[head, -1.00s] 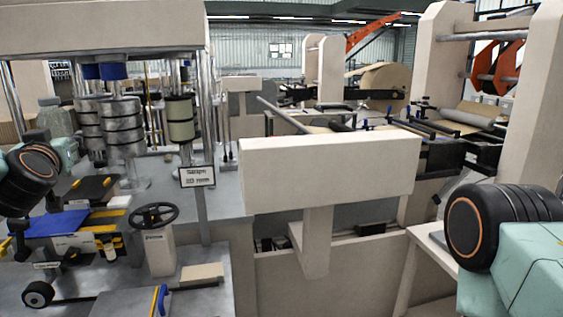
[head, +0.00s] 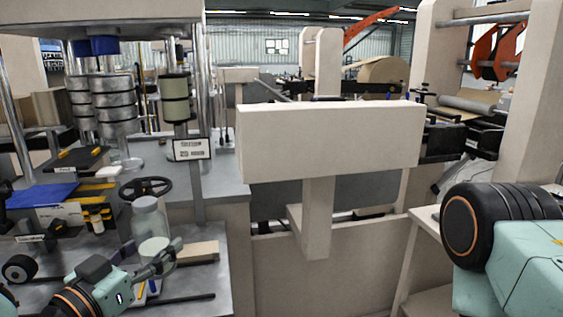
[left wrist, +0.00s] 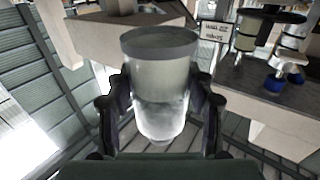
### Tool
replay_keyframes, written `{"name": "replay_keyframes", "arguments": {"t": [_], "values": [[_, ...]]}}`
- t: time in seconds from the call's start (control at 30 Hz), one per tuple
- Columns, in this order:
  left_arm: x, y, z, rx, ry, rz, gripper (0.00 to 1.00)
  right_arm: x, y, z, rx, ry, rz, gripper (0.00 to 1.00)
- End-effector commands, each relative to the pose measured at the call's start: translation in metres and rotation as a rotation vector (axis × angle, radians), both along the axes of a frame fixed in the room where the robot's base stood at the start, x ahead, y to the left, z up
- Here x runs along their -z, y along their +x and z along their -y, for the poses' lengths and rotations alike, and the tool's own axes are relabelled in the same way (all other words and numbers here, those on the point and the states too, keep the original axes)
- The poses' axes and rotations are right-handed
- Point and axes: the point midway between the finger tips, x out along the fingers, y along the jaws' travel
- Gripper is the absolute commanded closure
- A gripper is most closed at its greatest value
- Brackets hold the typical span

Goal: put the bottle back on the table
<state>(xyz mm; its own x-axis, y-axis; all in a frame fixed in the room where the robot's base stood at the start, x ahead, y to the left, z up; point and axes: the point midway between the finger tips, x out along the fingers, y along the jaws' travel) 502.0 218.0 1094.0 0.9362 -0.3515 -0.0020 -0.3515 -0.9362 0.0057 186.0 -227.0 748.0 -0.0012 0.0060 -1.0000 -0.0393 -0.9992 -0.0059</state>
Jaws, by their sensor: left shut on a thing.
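The bottle (head: 147,222) is clear glass with a pale lid and stands roughly upright in the head view's lower left. My left gripper (head: 165,262) is shut on it. In the left wrist view the bottle (left wrist: 160,85) sits between both fingers of the left gripper (left wrist: 160,112). A grey metal table (head: 205,285) lies below and behind it in the head view; I cannot tell whether the bottle touches it. Of my right arm only a black joint and teal link show at right; its gripper is out of view.
A black handwheel (head: 146,187), a beige block (head: 198,252) and a blue pad (head: 40,196) are close to the bottle. A small sign (head: 191,149) stands behind. A large beige beam (head: 330,140) fills the middle. A pale side table (head: 428,222) is at right.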

Motion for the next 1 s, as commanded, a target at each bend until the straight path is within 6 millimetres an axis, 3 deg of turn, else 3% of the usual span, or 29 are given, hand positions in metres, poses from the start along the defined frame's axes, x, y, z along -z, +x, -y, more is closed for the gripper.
{"name": "replay_keyframes", "arguments": {"t": [0.03, 0.1, 0.3, 0.5, 0.7, 1.0], "values": [[0.027, -0.011, 0.008, 0.029, 0.001, -0.008, 0.91, 0.012, 0.0, 0.0, 0.0, 0.0, 0.0, 0.6], [0.05, -0.024, 0.017, 0.067, 0.001, -0.008, 0.91, 0.019, 0.0, 0.0, 0.0, 0.0, 0.0, 0.6], [0.109, -0.055, 0.034, 0.133, 0.002, -0.006, 0.91, 0.038, 0.0, 0.0, 0.0, 0.0, 0.0, 0.6], [0.154, -0.072, 0.038, 0.143, 0.002, -0.001, 0.91, 0.051, 0.0, 0.0, 0.0, 0.0, 0.0, 0.6], [0.173, -0.08, 0.038, 0.143, 0.003, 0.004, 0.91, 0.057, 0.0, 0.0, 0.0, 0.0, 0.0, 0.6], [0.175, -0.081, 0.037, 0.141, 0.003, 0.005, 0.91, 0.056, 0.0, 0.0, 0.0, 0.0, 0.0, 0.6]]}}
